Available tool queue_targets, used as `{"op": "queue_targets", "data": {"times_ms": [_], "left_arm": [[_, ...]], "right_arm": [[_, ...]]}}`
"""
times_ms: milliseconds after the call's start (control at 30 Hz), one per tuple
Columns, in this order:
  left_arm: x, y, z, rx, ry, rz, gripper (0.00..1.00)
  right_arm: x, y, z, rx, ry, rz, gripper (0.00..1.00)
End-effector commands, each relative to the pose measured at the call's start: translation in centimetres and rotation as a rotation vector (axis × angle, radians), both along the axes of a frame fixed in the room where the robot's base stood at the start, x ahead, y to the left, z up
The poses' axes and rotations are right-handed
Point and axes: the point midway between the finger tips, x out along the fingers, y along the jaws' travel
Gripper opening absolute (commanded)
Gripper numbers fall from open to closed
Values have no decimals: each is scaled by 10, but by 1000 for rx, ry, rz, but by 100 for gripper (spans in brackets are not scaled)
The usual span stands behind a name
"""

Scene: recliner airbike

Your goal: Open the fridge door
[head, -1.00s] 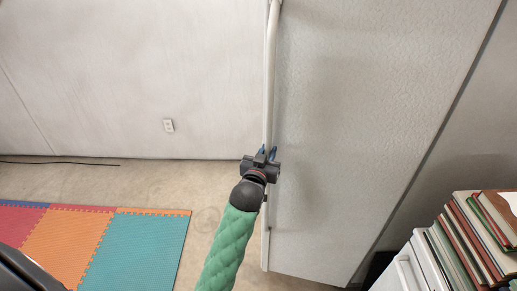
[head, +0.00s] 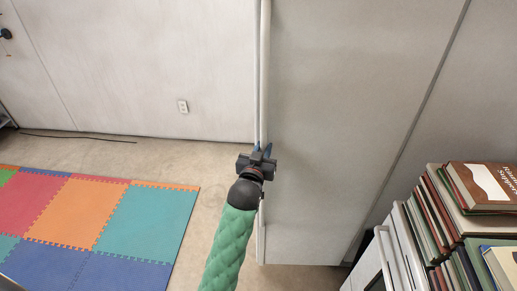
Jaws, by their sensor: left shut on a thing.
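The fridge door (head: 325,120) is a tall, pale textured panel right of centre in the head view. A long vertical handle (head: 264,75) runs along its left edge. My left gripper (head: 262,152), on a green-sleeved arm, is at the handle at about mid-picture height. A dark seam runs down the right side of the door panel. I cannot tell from this view whether the door stands ajar. My right gripper is not in view.
A white cabinet (head: 391,262) with books (head: 480,185) on top stands at the lower right, close to the fridge. Coloured foam mats (head: 145,222) lie on the floor at the left. Bare floor (head: 215,185) lies between the mats and the fridge. A wall with an outlet (head: 183,106) is behind.

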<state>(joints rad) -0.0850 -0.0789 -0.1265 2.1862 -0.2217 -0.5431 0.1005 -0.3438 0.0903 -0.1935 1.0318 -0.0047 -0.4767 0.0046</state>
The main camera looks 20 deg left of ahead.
Motion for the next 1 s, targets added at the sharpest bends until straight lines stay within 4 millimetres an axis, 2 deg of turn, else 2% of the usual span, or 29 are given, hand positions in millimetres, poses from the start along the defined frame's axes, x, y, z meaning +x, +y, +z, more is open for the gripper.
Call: {"op": "queue_targets", "data": {"times_ms": [200, 467, 500, 533, 767, 1000], "left_arm": [[1, -5, 3, -3, -5, -3, 0], [1, -6, 3, -3, -6, -3, 0], [1, -6, 3, -3, -6, -3, 23], [1, -6, 3, -3, -6, -3, 27], [0, -4, 2, -2, -4, -1, 27], [0, -4, 1, -1, -2, 0, 27]], "right_arm": [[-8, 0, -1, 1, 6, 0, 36], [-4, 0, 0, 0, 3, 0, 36], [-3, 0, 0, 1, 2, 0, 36], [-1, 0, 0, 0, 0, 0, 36], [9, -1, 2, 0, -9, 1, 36], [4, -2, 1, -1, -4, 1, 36]]}}
